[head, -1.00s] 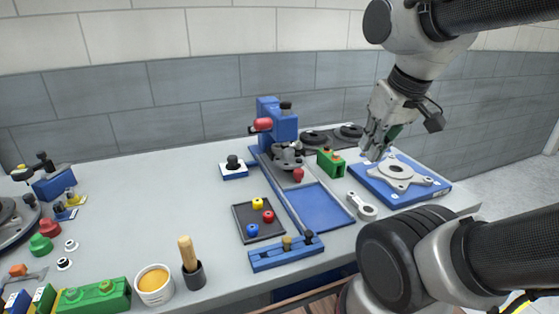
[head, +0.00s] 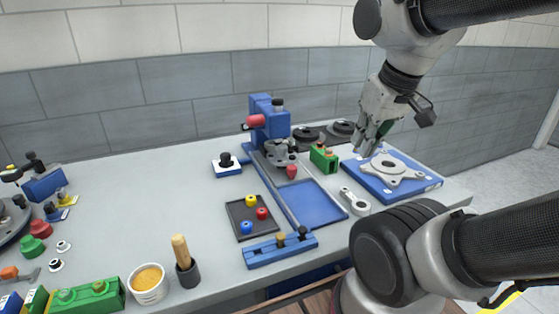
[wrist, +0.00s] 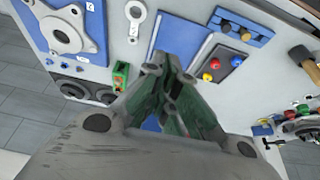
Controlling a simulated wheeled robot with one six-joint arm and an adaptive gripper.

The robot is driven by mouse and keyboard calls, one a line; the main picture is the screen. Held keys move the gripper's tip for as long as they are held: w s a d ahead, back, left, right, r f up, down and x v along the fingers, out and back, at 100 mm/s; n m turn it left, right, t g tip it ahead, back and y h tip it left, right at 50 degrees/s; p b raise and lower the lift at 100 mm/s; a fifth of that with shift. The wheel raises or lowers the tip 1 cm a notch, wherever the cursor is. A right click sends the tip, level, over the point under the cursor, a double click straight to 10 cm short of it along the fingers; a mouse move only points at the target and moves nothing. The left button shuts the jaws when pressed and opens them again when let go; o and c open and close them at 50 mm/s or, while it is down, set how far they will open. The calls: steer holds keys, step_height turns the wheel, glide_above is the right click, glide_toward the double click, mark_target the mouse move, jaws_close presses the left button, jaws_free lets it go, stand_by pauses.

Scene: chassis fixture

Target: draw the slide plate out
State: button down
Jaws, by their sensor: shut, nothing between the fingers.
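The slide fixture is a long blue channel (head: 316,203) on the bench, with a blue press-like block (head: 268,118) at its far end. A grey plate with a red knob (head: 291,172) sits at the far part of the channel; I take this for the slide plate. The near part of the channel is bare blue. My gripper (head: 366,149) is shut and empty, in the air right of the channel, apart from the knob. In the wrist view my gripper (wrist: 172,78) hides the plate and knob; the bare blue bed (wrist: 180,38) shows beyond the fingers.
A green block (head: 323,158) and a grey link (head: 354,201) stand right of the channel. A blue base with a grey flange (head: 389,172) lies farther right. A dark tray (head: 253,216) with coloured knobs and a blue rail (head: 281,250) are to the left and front.

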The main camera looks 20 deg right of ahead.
steer(key=c, duration=2.2)
jaws_free()
steer(key=o, duration=0.4)
steer(key=shift+a+f, duration=0.1)
steer(key=shift+c, duration=0.2)
steer(key=o, duration=0.7)
steer(key=shift+w+a+f+g, duration=0.15)
steer(key=shift+w+f+g, duration=0.25)
steer(key=shift+f, duration=0.15)
steer(key=shift+w+a+f+g, duration=0.15)
steer(key=shift+w+f+g, duration=0.2)
steer(key=shift+f, duration=0.15)
steer(key=m+g, duration=0.1)
steer(key=g, duration=0.2)
glide_above(292, 167)
steer(key=f, duration=0.7)
steer(key=shift+w+a, duration=0.15)
steer(key=shift+w, duration=0.15)
steer(key=shift+s+f+m, duration=0.25)
steer(key=shift+m, duration=0.15)
step_height(292, 167, down, 7)
steer(key=shift+f, duration=0.15)
